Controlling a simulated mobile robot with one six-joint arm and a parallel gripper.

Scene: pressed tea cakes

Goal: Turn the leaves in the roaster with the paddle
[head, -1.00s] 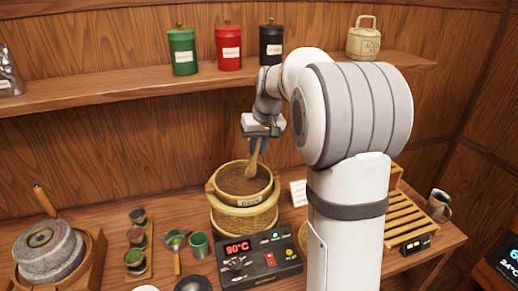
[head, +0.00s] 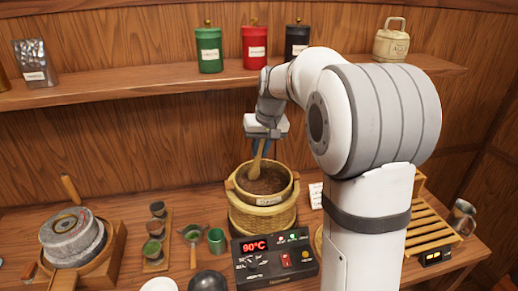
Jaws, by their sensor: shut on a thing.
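The roaster (head: 262,220) is a round woven basket-like vessel with a light rim, in the middle of the table. Brown leaves (head: 273,186) fill its bowl. My gripper (head: 261,145) is above the bowl, pointing down, and is shut on the wooden paddle (head: 257,164). The paddle leans, its lower end down to the left. That end is at the leaves in the left part of the bowl; how deep it sits I cannot tell. The fingertips are small and partly hidden by the gripper body.
A control box (head: 275,262) reading 90°C stands in front of the roaster. A stone mill (head: 72,238), small cups and a green cup (head: 217,240) are to the left. A slatted wooden rack (head: 432,225) is at right. A shelf (head: 150,92) with canisters runs behind.

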